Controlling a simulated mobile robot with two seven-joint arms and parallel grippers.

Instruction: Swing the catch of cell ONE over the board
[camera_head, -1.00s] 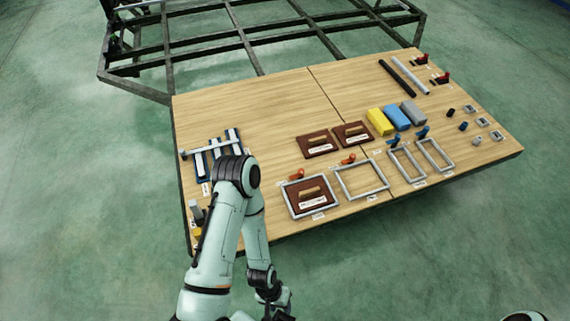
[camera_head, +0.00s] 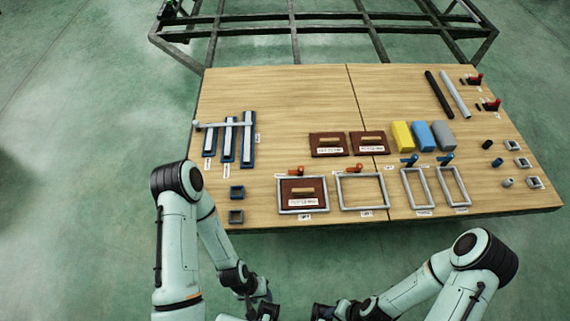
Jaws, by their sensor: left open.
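A brown board (camera_head: 303,192) with a light handle lies inside the leftmost grey frame (camera_head: 279,197) on the table. The small label below this frame is too small to read, so I cannot confirm that it is cell ONE. An orange-red catch (camera_head: 296,171) sits at the frame's top rail and points to the left, along the rail and not across the board. My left gripper (camera_head: 262,309) is open at the bottom edge of the view, off the table and apart from the catch. My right gripper (camera_head: 322,312) is low beside it; its fingers are not clear.
An empty frame (camera_head: 341,191) with its own orange catch (camera_head: 354,168) stands to the right. Two brown boards (camera_head: 328,144) lie behind. Yellow (camera_head: 402,137), blue and grey blocks lie further right. Blue racks (camera_head: 228,140) stand at the left. The table's back left is clear.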

